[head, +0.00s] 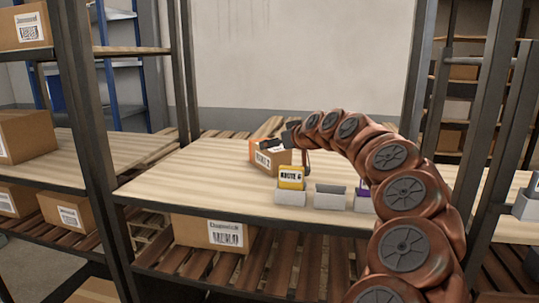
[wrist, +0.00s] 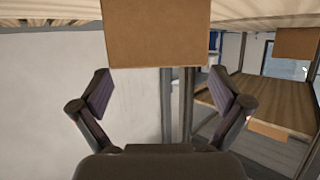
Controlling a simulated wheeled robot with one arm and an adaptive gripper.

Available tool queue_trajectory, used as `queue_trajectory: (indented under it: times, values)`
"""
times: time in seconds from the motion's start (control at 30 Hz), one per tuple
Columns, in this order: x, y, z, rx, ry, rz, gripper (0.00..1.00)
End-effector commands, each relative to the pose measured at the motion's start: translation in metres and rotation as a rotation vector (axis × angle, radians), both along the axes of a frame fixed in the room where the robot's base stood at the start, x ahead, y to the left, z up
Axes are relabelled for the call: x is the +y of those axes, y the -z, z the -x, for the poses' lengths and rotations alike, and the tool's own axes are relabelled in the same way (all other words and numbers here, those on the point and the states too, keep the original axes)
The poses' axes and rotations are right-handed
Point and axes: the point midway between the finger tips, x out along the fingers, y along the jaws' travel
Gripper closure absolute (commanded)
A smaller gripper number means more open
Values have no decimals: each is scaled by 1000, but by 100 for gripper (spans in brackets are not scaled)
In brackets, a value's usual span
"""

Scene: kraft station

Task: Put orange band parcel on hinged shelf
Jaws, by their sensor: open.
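The orange band parcel (head: 268,162) is a small brown box with an orange left side and a white route label, standing on the light wooden tabletop (head: 215,180) in the head view. My gripper (head: 289,139) is at its upper back, partly hidden by the parcel and my arm. In the wrist view, which looks upside down, my gripper (wrist: 160,95) is open, its fingers spread to either side. A plain brown box face (wrist: 155,35) lies ahead between them, apparently the parcel; no orange shows there. I cannot pick out the hinged shelf for certain.
A yellow labelled block (head: 291,178) stands in a grey holder in front of the parcel. An empty-looking grey holder (head: 331,197) and a purple item (head: 363,189) sit to its right. Dark rack posts (head: 85,120) flank the left. The tabletop left of the parcel is clear.

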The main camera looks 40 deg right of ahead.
Motion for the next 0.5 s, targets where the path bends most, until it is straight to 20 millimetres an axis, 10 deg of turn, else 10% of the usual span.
queue_trajectory:
  times: [0.5]
  values:
    - [-6, 21, -43, 3, -3, -2, 0]
